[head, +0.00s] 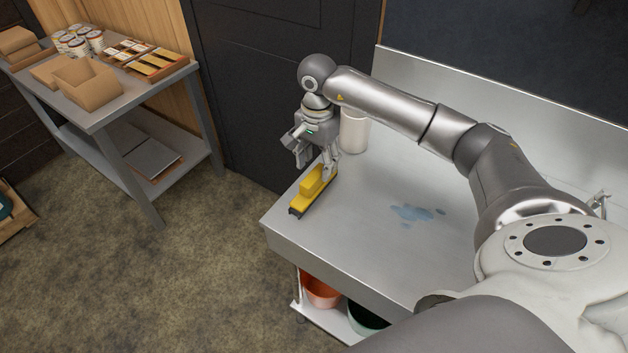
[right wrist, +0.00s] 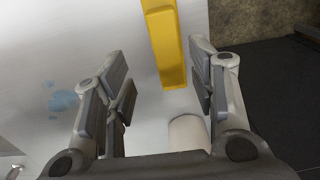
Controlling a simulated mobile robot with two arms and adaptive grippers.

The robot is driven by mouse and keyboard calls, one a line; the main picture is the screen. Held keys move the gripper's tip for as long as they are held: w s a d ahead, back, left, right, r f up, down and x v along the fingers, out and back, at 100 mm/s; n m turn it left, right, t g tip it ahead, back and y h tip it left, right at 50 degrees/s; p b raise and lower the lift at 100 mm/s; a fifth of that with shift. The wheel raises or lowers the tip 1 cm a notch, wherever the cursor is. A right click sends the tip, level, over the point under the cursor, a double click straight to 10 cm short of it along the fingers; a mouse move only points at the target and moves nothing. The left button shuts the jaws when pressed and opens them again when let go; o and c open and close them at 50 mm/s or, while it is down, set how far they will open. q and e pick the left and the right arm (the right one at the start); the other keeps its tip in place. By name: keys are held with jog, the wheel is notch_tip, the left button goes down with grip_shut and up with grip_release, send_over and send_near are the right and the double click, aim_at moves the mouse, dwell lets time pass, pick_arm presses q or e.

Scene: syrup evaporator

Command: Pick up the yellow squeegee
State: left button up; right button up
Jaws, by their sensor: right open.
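My right gripper (head: 314,163) is open and empty, just above and behind the squeegee. In the right wrist view the squeegee (right wrist: 166,45) runs down from the top edge, and its near end reaches toward the space between the open fingers (right wrist: 165,85), closer to the right one. I cannot tell whether any finger touches it. My left gripper is not in view.
A white cylindrical container (head: 354,132) stands close behind my right gripper and also shows in the right wrist view (right wrist: 187,132). A blue wet patch (head: 413,213) lies mid-table. An orange bucket (head: 321,291) sits on the shelf below. A side table (head: 115,113) with boxes stands at left.

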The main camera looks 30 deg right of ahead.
aim_at(314, 175)
jog(key=shift+f, duration=0.25)
jog(key=shift+w+a+f+p, duration=0.1)
jog(key=shift+w+f+p, duration=0.1)
jog(key=shift+f+p, duration=0.15)
jog(key=f, duration=0.1)
jog(key=f+p, duration=0.2)
jog(key=shift+w+f, duration=0.25)
jog(key=shift+f, duration=0.55)
jog(key=shift+c, duration=1)
jog(key=c, duration=0.5)
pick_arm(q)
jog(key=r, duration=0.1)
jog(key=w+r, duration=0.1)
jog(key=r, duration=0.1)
pick_arm(e)
grip_shut()
